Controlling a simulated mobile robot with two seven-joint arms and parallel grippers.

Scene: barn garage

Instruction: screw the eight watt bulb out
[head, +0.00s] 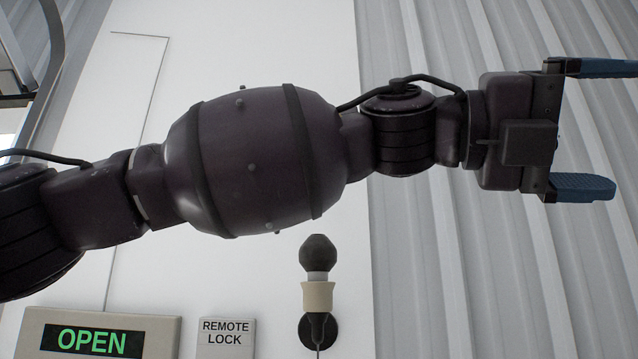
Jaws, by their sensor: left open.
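A dark, round-headed bulb (318,253) stands upright in a cream socket (317,297) at the bottom middle of the head view. The socket sits on a round black wall mount (318,331) with a cord hanging below. No wattage marking can be read on the bulb. My left gripper (592,128) is open and empty at the upper right, its two blue fingers spread wide and pointing right. It is above and to the right of the bulb, well apart from it. My right gripper is not in view.
A lit green OPEN sign (92,341) and a REMOTE LOCK plate (226,337) are on the white wall panel (270,50), left of the bulb. Corrugated grey wall (430,280) fills the right side. My left arm crosses above the bulb.

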